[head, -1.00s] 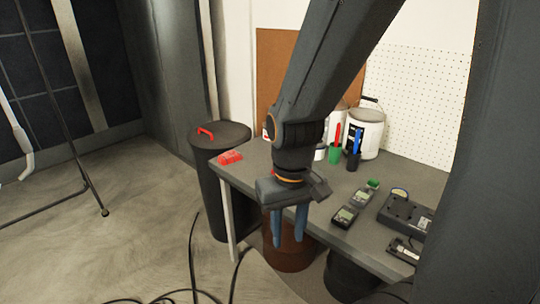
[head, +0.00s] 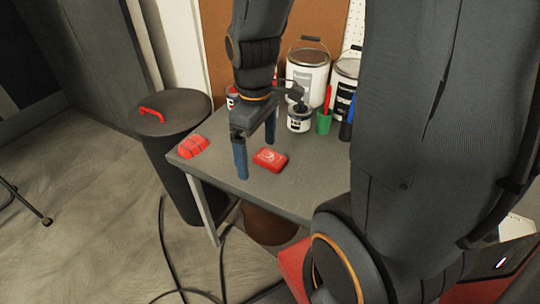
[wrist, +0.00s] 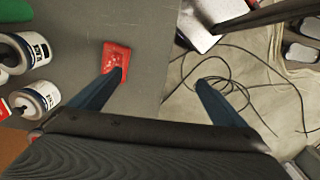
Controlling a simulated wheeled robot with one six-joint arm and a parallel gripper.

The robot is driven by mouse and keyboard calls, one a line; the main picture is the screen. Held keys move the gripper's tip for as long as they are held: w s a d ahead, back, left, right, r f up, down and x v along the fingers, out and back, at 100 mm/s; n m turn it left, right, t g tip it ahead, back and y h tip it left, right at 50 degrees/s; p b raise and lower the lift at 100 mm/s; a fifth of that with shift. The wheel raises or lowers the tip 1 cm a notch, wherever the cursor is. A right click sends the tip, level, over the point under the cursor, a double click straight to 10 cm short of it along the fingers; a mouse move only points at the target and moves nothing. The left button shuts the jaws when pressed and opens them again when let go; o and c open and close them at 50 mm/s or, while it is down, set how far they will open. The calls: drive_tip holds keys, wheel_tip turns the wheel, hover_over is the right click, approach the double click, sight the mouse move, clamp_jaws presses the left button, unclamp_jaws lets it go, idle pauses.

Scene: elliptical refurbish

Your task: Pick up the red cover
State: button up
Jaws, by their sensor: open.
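Two red pieces lie on the grey table (head: 310,190); I cannot tell for sure which is the red cover. One (head: 194,147), blocky with dark lines, is at the left corner. The other (head: 270,159), flat and rounded with a pale marking, lies to its right. My gripper (head: 255,160) is open and empty, pointing down between the two pieces. In the wrist view, a red piece (wrist: 118,54), apparently the pale-marked one, shows at the left fingertip, which partly hides it. The right finger is over the floor past the table edge. Contact cannot be told.
Paint cans (head: 307,75) and a green cup (head: 323,122) with a red-handled tool stand at the back. A dark bin (head: 175,112) with a red lid handle is left of the table. Cables (wrist: 235,70) lie on the floor beside the front edge.

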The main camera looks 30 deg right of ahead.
sight(270, 157)
drive_tip(key=w+d+f+n, duration=0.1)
drive_tip(key=w+d+n, duration=0.1)
drive_tip(key=n, duration=0.2)
drive_tip(key=w+d+f+n+p, duration=0.1)
drive_tip(key=w+d+n, duration=0.1)
drive_tip(key=n, duration=0.3)
drive_tip(key=w+d+f+n+p, duration=0.1)
drive_tip(key=w+d+n, duration=0.1)
drive_tip(key=n, duration=0.3)
drive_tip(key=shift+w+d+f, duration=0.15)
drive_tip(key=shift+w+f, duration=0.05)
drive_tip(key=shift+w, duration=0.4)
drive_tip(key=shift+w+d+f+n, duration=0.25)
drive_tip(key=shift+w+d+n, duration=0.15)
drive_tip(key=shift+n, duration=0.6)
drive_tip(key=shift+d+f, duration=0.1)
drive_tip(key=shift+f, duration=0.45)
drive_tip(key=shift+d+f+p, duration=0.15)
drive_tip(key=shift+f+p, duration=0.2)
drive_tip(key=shift+f, duration=1.35)
drive_tip(key=shift+d+f+p, duration=0.1)
drive_tip(key=shift+f+p, duration=0.2)
drive_tip(key=shift+f, duration=1.4)
drive_tip(key=shift+c, duration=0.4)
drive_tip(key=c, duration=1.3)
drive_tip(key=shift+o, duration=0.2)
drive_tip(key=shift+r, duration=0.1)
